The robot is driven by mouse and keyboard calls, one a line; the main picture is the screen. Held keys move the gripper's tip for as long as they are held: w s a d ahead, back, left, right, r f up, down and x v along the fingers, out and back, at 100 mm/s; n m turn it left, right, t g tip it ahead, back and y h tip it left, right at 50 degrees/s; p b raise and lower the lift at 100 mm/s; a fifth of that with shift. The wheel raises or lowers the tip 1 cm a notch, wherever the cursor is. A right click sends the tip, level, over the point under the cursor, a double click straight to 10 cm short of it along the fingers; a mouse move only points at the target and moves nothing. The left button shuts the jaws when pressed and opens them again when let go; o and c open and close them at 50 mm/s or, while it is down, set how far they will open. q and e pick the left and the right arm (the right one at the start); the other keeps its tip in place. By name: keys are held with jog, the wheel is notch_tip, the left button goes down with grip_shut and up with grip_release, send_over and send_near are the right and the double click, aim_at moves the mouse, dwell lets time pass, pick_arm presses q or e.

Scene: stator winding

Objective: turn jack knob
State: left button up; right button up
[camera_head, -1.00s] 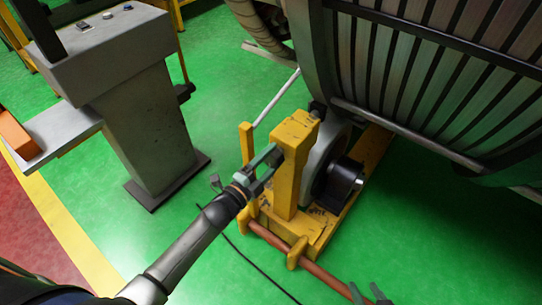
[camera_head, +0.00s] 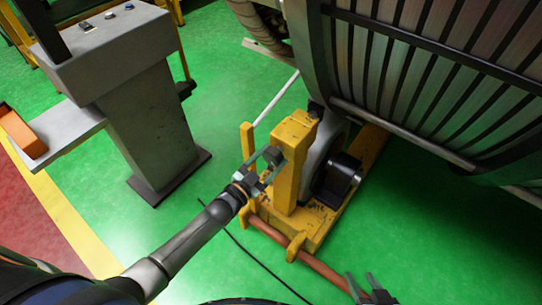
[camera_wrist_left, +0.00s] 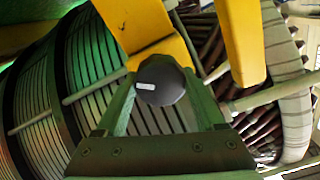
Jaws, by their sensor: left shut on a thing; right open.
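The jack knob (camera_wrist_left: 160,80) is a dark round knob with a white mark, on the yellow jack stand (camera_wrist_left: 140,25). In the head view the knob (camera_head: 272,156) sits on the left face of the jack's yellow post (camera_head: 292,165). My left gripper (camera_head: 262,168) is shut on the knob, with one finger on each side of it. The left wrist view shows my left gripper's two greenish fingers (camera_wrist_left: 163,88) reaching up to the knob's sides. My right gripper (camera_head: 360,283) is open and empty at the bottom right, apart from the jack.
A grey control console (camera_head: 130,110) stands at the left. A red-brown bar (camera_head: 325,270) and a black cable (camera_head: 262,265) lie low. Green floor is open between console and jack.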

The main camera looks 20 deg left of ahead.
pick_arm(q)
jog(key=n, duration=0.5)
jog(key=shift+n, duration=0.3)
jog(key=n, duration=0.2)
jog(key=shift+n, duration=0.4)
jog(key=n, duration=0.3)
jog(key=shift+n, duration=0.3)
jog(key=n, duration=0.3)
jog(key=shift+f+n+b, duration=0.1)
jog(key=shift+n+b, duration=0.2)
jog(key=shift+b, duration=0.05)
jog(key=n+b, duration=0.1)
jog(key=n, duration=0.2)
jog(key=shift+n, duration=0.3)
jog(key=shift+n+b, duration=0.45)
jog(key=shift+n, duration=0.45)
jog(key=shift+n+b, duration=0.35)
jog(key=shift+n, duration=0.45)
jog(key=shift+n+b, duration=0.4)
jog(key=shift+n, duration=0.9)
